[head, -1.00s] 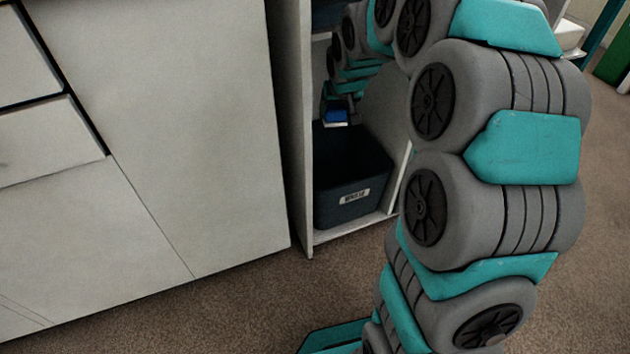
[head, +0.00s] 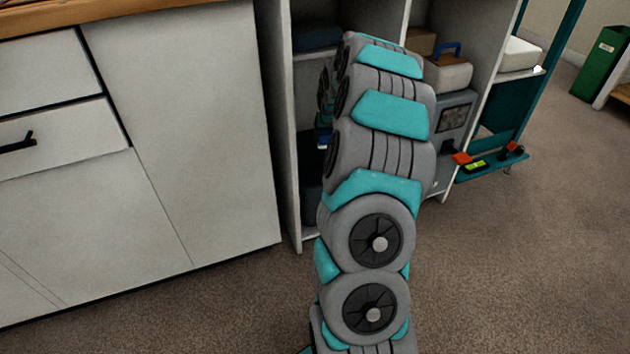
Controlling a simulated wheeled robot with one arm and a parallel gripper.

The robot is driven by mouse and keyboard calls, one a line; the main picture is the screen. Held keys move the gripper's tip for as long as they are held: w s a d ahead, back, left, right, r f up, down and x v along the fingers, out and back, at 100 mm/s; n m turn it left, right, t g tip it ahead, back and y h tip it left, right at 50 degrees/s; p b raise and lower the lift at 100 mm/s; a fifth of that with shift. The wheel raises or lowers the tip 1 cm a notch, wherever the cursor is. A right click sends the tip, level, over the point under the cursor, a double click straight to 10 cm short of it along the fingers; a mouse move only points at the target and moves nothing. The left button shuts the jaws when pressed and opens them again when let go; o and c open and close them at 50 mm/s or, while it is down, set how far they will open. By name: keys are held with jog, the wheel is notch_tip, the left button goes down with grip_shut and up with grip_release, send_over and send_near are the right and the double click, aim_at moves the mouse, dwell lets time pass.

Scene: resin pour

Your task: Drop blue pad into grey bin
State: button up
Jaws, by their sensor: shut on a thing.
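My gripper (head: 324,127) is small in the head view, mostly hidden behind my own arm, inside the left bay of the white shelf unit. It is shut on the blue pad (head: 322,142), of which only a small blue patch shows under it. The grey bin (head: 311,206) stands at the bottom of that bay, below the pad. Only a dark strip of its left side shows, as my arm covers the rest. The pad is above the bin and apart from it.
The bay's left side panel (head: 278,130) stands close to my gripper, beside a white cabinet (head: 190,130). To the right, shelves hold a blue-handled box (head: 447,72) and a grey machine (head: 455,122). A green bin (head: 602,62) stands far right. Carpet is clear in front.

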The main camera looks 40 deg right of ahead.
aim_at(328, 145)
jog(key=shift+f+b, duration=0.55)
jog(key=shift+f, duration=1.75)
jog(key=o, duration=1.2)
jog(key=shift+r, duration=0.15)
jog(key=p+v, duration=0.1)
jog(key=v, duration=0.6)
jog(key=shift+s+r, duration=0.2)
jog(key=shift+r, duration=0.05)
jog(key=shift+a, duration=0.1)
